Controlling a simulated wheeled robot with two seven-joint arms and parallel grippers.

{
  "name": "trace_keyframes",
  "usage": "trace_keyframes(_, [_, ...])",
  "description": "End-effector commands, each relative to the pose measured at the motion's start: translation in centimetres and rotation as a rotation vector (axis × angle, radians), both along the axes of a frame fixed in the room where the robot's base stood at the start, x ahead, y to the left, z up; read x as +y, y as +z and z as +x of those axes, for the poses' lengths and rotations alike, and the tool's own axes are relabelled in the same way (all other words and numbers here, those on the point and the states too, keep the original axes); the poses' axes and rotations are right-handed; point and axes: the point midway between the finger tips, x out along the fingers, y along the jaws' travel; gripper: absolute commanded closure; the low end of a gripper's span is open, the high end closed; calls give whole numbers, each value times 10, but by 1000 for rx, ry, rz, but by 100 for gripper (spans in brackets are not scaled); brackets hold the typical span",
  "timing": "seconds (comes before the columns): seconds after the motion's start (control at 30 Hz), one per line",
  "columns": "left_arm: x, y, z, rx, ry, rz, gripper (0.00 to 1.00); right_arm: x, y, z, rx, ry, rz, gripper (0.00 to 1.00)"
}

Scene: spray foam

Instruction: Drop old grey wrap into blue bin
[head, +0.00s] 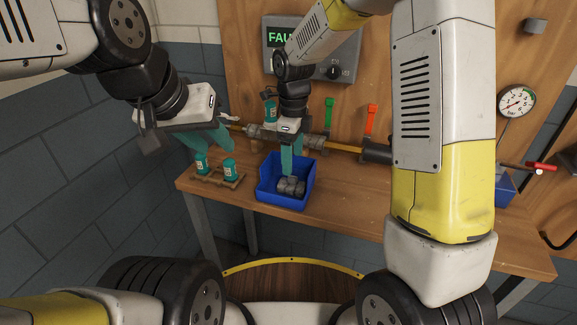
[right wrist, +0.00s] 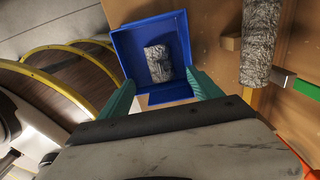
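The blue bin (head: 268,196) stands on the wooden bench. A grey wrap piece (head: 291,187) lies inside it; the right wrist view also shows this wrap (right wrist: 158,63) inside the bin (right wrist: 181,35). My right gripper (head: 291,172) points down over the bin. In the right wrist view its teal fingers (right wrist: 163,88) are spread, with the wrap beyond them and nothing held. My left gripper (head: 212,146) hangs at the left, near the teal cans. Its teal fingers partly overlap, so the gap between them is unclear.
Teal cans (head: 230,170) stand in a wooden rack (head: 215,180) left of the bin. A pipe (head: 345,148) runs along the back; grey wrap (right wrist: 262,40) covers part of it. A display box (head: 345,55) and gauge (head: 516,101) are on the backboard. Bench (head: 350,205) is clear right of the bin.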

Motion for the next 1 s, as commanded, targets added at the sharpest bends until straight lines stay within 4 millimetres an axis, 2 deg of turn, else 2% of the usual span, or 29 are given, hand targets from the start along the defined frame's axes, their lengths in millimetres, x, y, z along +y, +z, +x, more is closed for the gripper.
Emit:
trace_keyframes(0.33, [0,0,0,0,0,0,64,0,6,1,-2,0,0,26])
trace_keyframes(0.7, [0,0,0,0,0,0,64,1,64,1,-3,0,1,26])
trace_keyframes(0.83, [0,0,0,0,0,0,64,0,75,0,-1,0,1,26])
trace_keyframes(1.0, [0,0,0,0,0,0,64,0,78,0,1,0,0,26])
